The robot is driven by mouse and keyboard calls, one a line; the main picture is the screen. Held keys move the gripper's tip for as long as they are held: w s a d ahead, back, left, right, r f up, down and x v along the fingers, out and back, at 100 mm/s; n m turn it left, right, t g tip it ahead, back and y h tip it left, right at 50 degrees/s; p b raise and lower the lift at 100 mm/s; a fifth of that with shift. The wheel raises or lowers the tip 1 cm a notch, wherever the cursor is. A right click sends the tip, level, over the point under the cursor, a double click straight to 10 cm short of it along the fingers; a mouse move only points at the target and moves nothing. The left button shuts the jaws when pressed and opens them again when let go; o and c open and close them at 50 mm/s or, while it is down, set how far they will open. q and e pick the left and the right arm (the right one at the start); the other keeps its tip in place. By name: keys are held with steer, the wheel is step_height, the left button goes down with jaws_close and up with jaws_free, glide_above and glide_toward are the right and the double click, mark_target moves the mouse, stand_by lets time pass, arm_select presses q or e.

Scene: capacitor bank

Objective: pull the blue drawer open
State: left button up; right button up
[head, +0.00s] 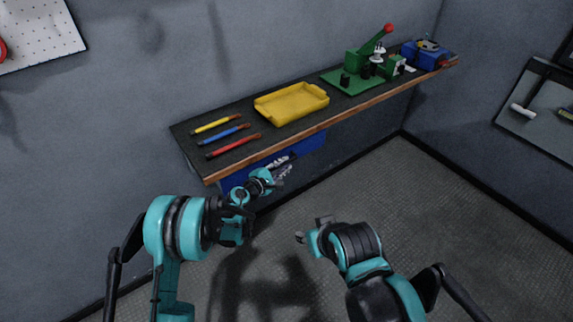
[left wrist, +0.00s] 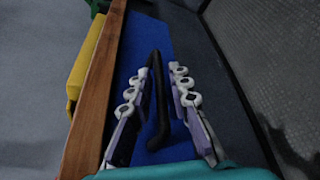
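The blue drawer (head: 305,145) sits under the dark shelf and looks closed; my left arm hides part of its front. In the left wrist view its blue front (left wrist: 130,52) carries a long black handle (left wrist: 162,125). My left gripper (head: 281,168) is at the drawer front, below the shelf edge. In the left wrist view its two fingers (left wrist: 160,70) are apart, one on each side of the handle, with a gap visible on the right side. My right gripper (head: 312,230) is open and empty, away from the drawer above the floor.
The shelf's wooden edge (head: 345,116) runs just above the drawer. On top are several screwdriver-like tools (head: 225,133), a yellow tray (head: 291,102), a green press (head: 362,70) and a blue box (head: 424,54). The floor (head: 440,200) to the right is clear.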

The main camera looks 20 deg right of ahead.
arm_select(q)
steer(key=shift+x, duration=1.2)
arm_select(e)
steer(key=shift+f, duration=0.3)
arm_select(q)
steer(key=shift+c, duration=0.3)
jaws_close()
arm_select(e)
steer(key=shift+s, duration=0.1)
